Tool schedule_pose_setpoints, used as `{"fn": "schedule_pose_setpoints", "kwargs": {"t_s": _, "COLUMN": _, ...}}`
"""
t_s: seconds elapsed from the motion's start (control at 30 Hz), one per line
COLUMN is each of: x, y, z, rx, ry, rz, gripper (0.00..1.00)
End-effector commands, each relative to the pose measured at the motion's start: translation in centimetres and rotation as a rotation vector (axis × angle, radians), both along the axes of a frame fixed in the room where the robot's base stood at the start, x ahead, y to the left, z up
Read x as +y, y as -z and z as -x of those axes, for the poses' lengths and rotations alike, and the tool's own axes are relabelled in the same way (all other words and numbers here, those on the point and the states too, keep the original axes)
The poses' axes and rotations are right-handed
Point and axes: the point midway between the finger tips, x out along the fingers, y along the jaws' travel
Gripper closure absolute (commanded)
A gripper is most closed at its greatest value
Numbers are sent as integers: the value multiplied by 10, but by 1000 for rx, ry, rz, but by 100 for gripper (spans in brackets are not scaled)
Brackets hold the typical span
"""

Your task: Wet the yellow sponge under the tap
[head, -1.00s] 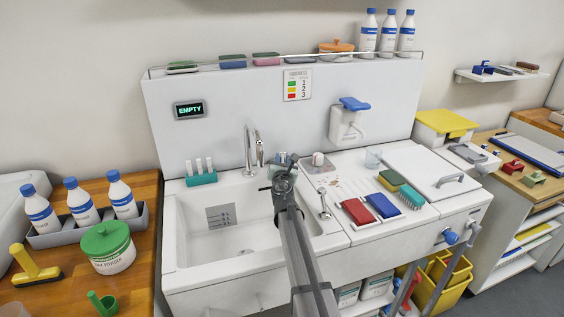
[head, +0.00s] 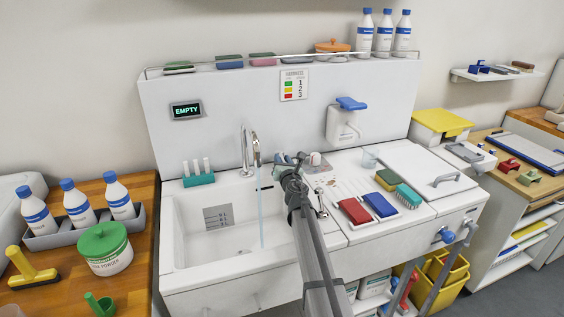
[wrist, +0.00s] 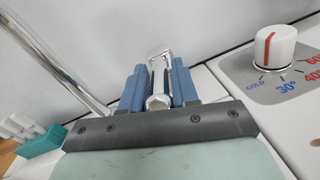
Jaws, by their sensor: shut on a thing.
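The tap (head: 250,150) is a tall chrome spout over the white basin (head: 172,235), and a thin stream of water (head: 261,215) falls from it. My gripper (head: 288,158) is behind the basin's right side. In the wrist view its blue fingers (wrist: 159,88) are shut around a chrome lever (wrist: 160,60). The yellow sponge (head: 384,184), with a dark green top, lies on the right-hand counter, apart from my gripper and the water.
A red sponge (head: 354,211), a blue sponge (head: 380,205) and a teal brush (head: 408,195) lie near the yellow sponge. A temperature dial (wrist: 275,46) stands right of the lever. A teal holder (head: 198,180) stands on the basin's back left ledge. The basin is empty of objects.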

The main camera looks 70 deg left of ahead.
Motion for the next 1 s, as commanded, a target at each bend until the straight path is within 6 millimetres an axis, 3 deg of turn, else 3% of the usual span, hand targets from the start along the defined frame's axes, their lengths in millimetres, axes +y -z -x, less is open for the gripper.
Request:
{"fn": "schedule_pose_setpoints", "kwargs": {"t_s": 0.37, "x": -1, "y": 1, "z": -1, "rx": 0, "ry": -5, "rz": -2, "gripper": 100}}
{"fn": "schedule_pose_setpoints", "kwargs": {"t_s": 0.4, "x": -1, "y": 1, "z": -1, "rx": 0, "ry": -5, "rz": -2, "gripper": 70}}
{"fn": "schedule_pose_setpoints", "kwargs": {"t_s": 0.57, "x": -1, "y": 0, "z": -1, "rx": 0, "ry": -5, "rz": -2, "gripper": 56}}
{"fn": "schedule_pose_setpoints", "kwargs": {"t_s": 1.0, "x": -10, "y": 0, "z": 0, "rx": 0, "ry": -4, "rz": -3, "gripper": 56}}
